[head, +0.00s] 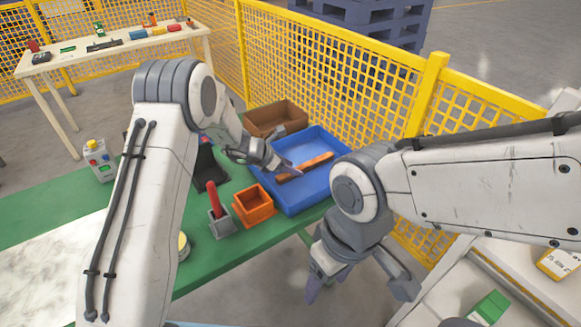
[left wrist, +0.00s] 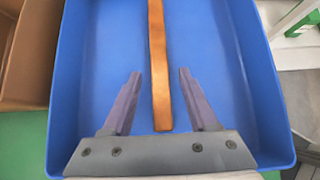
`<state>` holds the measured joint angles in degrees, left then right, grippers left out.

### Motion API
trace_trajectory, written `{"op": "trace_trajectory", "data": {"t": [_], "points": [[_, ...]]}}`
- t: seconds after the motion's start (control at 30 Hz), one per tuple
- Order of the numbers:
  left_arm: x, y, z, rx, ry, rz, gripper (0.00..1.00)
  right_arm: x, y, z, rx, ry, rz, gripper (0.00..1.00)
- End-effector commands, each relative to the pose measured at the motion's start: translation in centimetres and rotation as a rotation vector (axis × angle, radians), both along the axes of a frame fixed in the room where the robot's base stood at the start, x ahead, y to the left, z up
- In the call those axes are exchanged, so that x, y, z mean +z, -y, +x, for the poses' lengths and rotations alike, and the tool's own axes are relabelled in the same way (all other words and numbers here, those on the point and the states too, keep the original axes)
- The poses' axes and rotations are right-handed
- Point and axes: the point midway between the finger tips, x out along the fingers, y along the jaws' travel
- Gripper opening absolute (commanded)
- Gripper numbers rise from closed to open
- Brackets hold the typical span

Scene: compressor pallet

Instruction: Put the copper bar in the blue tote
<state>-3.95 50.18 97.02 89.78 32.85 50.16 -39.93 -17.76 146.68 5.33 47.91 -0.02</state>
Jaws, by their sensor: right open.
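The copper bar (head: 317,161) lies inside the blue tote (head: 298,201) on the green table. In the left wrist view the copper bar (left wrist: 157,50) runs lengthwise over the floor of the blue tote (left wrist: 92,60). My left gripper (head: 284,172) is over the tote, and its fingers partly cover the bar in the head view. In the left wrist view its fingers (left wrist: 160,75) stand apart on either side of the bar's near end, with a gap on each side. My right gripper (head: 358,290) is open and empty, pointing down off the table's right end.
A brown bin (head: 275,117) stands behind the tote. An orange box (head: 253,205) and a grey holder with a red handle (head: 216,207) stand in front of it. Yellow mesh fencing (head: 330,80) runs behind. A wooden table (head: 120,48) with small items is at the back left.

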Motion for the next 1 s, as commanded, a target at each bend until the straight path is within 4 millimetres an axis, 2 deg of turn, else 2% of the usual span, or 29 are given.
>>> {"op": "trace_trajectory", "data": {"t": [0.17, 0.33, 0.7, 0.83, 1.0], "points": [[0.0, 0.0, 0.0, 0.000, 0.000, 0.000, 0.59, 0.1, 0.0, 0.0, 0.000, 0.000, 0.000, 0.65], [1.0, -0.5, -0.2, 0.002, 0.003, 0.000, 0.59, 0.3, 0.0, 0.0, 0.000, 0.000, 0.000, 0.65], [6.5, -4.9, -3.4, 0.003, 0.003, 0.000, 0.59, 0.0, 0.0, 0.0, 0.000, 0.000, 0.000, 0.65], [7.9, -6.1, -4.3, 0.001, 0.003, 0.001, 0.59, 0.0, 0.0, 0.0, 0.000, 0.000, 0.000, 0.65], [8.7, -6.8, -4.9, 0.001, -0.001, 0.000, 0.59, 0.0, 0.0, 0.0, 0.000, 0.000, 0.000, 0.65]]}}
